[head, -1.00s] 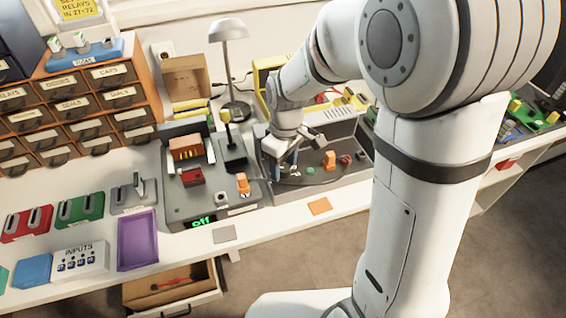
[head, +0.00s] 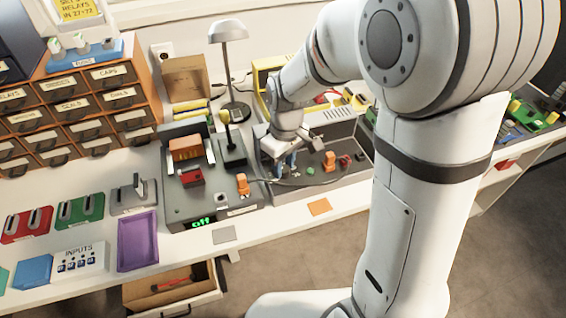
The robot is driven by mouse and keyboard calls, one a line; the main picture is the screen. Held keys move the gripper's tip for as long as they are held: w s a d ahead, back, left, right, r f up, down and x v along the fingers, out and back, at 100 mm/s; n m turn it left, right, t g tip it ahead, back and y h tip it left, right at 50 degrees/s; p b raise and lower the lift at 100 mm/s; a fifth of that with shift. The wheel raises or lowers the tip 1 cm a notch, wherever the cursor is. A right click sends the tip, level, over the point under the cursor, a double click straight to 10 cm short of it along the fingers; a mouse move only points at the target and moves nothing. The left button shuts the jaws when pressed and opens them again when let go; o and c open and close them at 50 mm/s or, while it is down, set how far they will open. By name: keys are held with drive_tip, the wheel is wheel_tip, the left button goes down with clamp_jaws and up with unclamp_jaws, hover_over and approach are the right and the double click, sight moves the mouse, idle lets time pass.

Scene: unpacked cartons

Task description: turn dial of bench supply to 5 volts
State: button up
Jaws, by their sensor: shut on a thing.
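My gripper (head: 284,160) is at the left part of a grey panel (head: 318,178), pointing down, with its bluish fingers close together. It is shut on what seems to be the dial, which the fingers and wrist hide; no scale or pointer can be read. A green knob (head: 310,170), an orange switch (head: 330,161) and a red part (head: 345,162) stand on the panel to the right of my gripper. I cannot tell for certain which unit is the bench supply.
A desk lamp (head: 230,60) stands behind the grey unit. A dark cable runs low across the panel's front. A purple tray (head: 138,241) and an open drawer (head: 205,300) are at left.

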sight(286, 168)
drive_tip(key=m, duration=0.4)
drive_tip(key=shift+p, duration=0.3)
drive_tip(key=shift+d+m, duration=0.1)
drive_tip(key=shift+m, duration=1.6)
drive_tip(key=o, duration=1)
drive_tip(key=r, duration=0.4)
drive_tip(key=r+p, duration=0.1)
drive_tip(key=r, duration=0.3)
drive_tip(key=shift+d, duration=0.2)
drive_tip(key=shift+f, duration=0.1)
